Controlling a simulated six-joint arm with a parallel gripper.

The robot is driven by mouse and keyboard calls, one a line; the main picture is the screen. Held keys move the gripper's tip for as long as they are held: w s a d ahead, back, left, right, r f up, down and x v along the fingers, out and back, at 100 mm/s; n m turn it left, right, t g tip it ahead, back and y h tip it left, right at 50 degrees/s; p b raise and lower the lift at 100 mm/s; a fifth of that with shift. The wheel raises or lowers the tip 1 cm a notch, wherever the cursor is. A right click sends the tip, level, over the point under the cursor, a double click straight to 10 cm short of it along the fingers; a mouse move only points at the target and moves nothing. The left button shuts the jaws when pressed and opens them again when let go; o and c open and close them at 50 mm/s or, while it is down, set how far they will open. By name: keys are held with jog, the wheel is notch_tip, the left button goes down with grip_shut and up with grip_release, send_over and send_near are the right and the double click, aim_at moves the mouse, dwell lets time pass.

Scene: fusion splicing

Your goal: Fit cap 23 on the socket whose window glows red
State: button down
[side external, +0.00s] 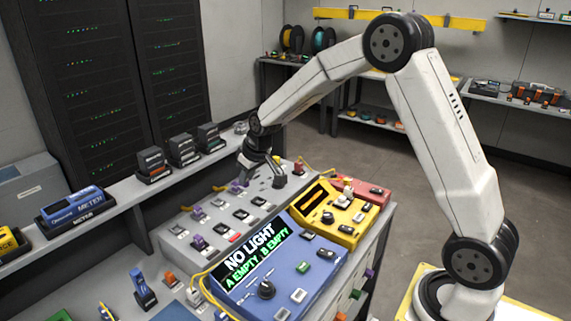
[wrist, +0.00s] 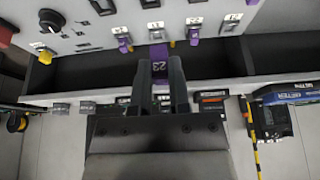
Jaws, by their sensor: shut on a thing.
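My gripper (wrist: 160,75) is shut on a purple cap marked 23 (wrist: 160,66), which stands between the two dark fingers in the wrist view. In the side external view my gripper (side external: 264,177) is over the back part of a grey panel (side external: 183,252); the cap is hard to make out there. The panel carries several small sockets with pale labels, some with purple pieces on them. A small red patch (side external: 235,238) shows near the panel's front edge; it is too small to tell whether it is a glowing window.
A blue unit (side external: 283,285) reading "NO LIGHT, A EMPTY, B EMPTY" stands in front of the panel, beside a yellow unit (side external: 345,232) and a red one (side external: 372,190). A shelf behind holds several black devices (side external: 183,151) and a blue meter (side external: 76,206).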

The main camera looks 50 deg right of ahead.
jog(key=c, duration=1.2)
grip_release()
jog(key=shift+c, duration=0.2)
grip_shut()
jog(key=w+a+f, duration=0.4)
jog(key=a+f, duration=0.1)
jog(key=a, duration=0.1)
jog(key=shift+a+f, duration=0.25)
jog(key=shift+f, duration=0.2)
jog(key=shift+f, duration=2.95)
jog(key=shift+f, duration=0.55)
